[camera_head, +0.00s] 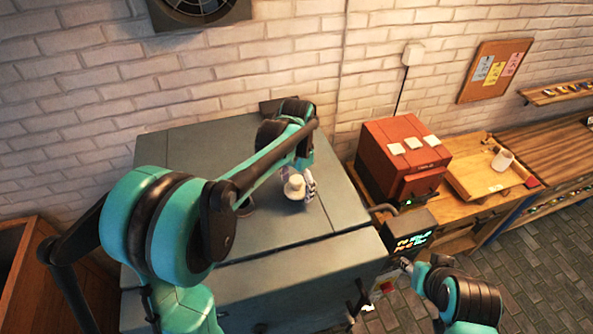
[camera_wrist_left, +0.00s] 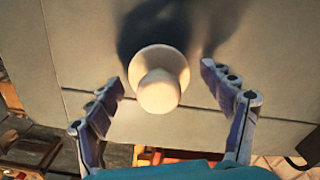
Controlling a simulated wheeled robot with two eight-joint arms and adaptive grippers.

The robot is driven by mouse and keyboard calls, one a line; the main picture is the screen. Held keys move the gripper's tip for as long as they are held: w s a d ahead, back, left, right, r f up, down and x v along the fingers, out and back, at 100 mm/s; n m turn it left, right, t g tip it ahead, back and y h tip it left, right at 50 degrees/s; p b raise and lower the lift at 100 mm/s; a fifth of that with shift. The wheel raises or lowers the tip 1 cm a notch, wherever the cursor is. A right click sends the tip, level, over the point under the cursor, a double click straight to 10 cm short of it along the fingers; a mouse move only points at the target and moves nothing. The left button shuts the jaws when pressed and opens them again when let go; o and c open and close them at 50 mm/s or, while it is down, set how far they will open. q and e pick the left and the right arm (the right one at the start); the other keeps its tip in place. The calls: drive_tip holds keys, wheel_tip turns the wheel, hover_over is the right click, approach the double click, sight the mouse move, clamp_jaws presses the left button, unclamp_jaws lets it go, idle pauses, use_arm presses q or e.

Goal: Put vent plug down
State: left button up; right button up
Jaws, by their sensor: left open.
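The vent plug (camera_head: 294,187) is a cream, round piece with a wide flange and a narrower knob. It is on the top of the grey kiln-like box (camera_head: 190,150). In the left wrist view the plug (camera_wrist_left: 158,80) shows between and a little beyond the fingertips, with a gap on each side. My left gripper (camera_head: 301,190) is open around the plug, its fingers apart from it in the left wrist view (camera_wrist_left: 163,85). My right gripper (camera_head: 405,266) is low in front of the box's right side; its fingers are too small to read.
A red box (camera_head: 400,155) with pale squares on top stands on the wooden bench (camera_head: 480,185) to the right. A control panel with lit digits (camera_head: 411,238) sits at the grey box's right edge. The grey top around the plug is mostly clear.

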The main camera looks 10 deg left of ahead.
sight(295, 180)
use_arm(q)
wheel_tip(295, 180, up, 10)
drive_tip(key=shift+f+b, duration=0.1)
drive_tip(key=shift+b, duration=0.4)
drive_tip(key=shift+r, duration=0.35)
drive_tip(key=shift+s+a+r, duration=0.1)
drive_tip(key=shift+s+r, duration=0.05)
drive_tip(key=shift+s, duration=0.15)
drive_tip(key=s+a+f+n+t, duration=0.1)
drive_tip(key=s+f+n+t, duration=0.1)
drive_tip(key=s, duration=0.4)
drive_tip(key=s+a+f+n+t, duration=0.1)
drive_tip(key=s+f+n+t, duration=0.1)
drive_tip(key=s, duration=0.4)
drive_tip(key=s+f+n+t, duration=0.3)
drive_tip(key=s+f, duration=0.1)
drive_tip(key=s, duration=0.2)
drive_tip(key=shift+s+a, duration=0.15)
drive_tip(key=shift+a, duration=0.25)
drive_tip(key=shift+s+f, duration=0.15)
drive_tip(key=shift+s, duration=0.05)
